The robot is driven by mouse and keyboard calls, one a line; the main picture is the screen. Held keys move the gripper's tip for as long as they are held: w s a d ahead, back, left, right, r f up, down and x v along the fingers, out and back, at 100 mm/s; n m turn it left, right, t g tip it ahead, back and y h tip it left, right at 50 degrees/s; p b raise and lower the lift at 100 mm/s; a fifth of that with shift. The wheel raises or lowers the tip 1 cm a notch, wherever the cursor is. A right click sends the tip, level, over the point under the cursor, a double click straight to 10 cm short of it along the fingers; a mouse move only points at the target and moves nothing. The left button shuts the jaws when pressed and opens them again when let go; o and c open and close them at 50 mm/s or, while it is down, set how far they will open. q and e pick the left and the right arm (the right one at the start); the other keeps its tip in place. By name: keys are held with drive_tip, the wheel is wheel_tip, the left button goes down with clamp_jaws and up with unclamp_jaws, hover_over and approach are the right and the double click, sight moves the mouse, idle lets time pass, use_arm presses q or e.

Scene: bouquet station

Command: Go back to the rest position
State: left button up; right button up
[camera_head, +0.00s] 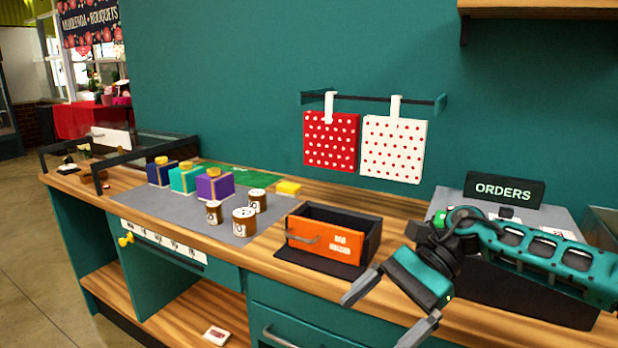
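My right gripper (388,314) comes in from the right over the front of the counter. Its two fingers are spread wide and nothing shows between them. It is just right of an orange-fronted box (326,240), apart from it as far as I can tell. My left gripper is not in view.
A grey mat (230,228) on the wooden counter holds blue, teal and purple boxes (215,185) and several brown-and-white jars (244,222). A dark ORDERS sign (503,190) stands behind my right arm. Two dotted bags (393,150) hang on the wall rail.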

drive_tip(key=s+a+m+t+y, duration=0.3)
drive_tip(key=a+m+t+y, duration=0.8)
drive_tip(key=m, duration=0.8)
drive_tip(key=w+d+f+m+t+h, duration=0.1)
drive_tip(key=d+f+m+t+h, duration=0.3)
drive_tip(key=m, duration=0.8)
drive_tip(key=w+d+f+m+t+h, duration=0.15)
drive_tip(key=f+m+t+h, duration=0.45)
drive_tip(key=m, duration=0.6)
drive_tip(key=s+d+f+m+g+h, duration=0.2)
drive_tip(key=s+d+f+m+h, duration=0.2)
drive_tip(key=s+d+f+m, duration=0.2)
drive_tip(key=s+d+f+m+g+h, duration=0.3)
drive_tip(key=s+d+f+m+h, duration=0.2)
drive_tip(key=s+f+m, duration=0.3)
wheel_tip(320, 180, down, 3)
drive_tip(key=shift+s+d+r+m, duration=0.15)
drive_tip(key=shift+d+m, duration=0.65)
drive_tip(key=shift+m, duration=0.1)
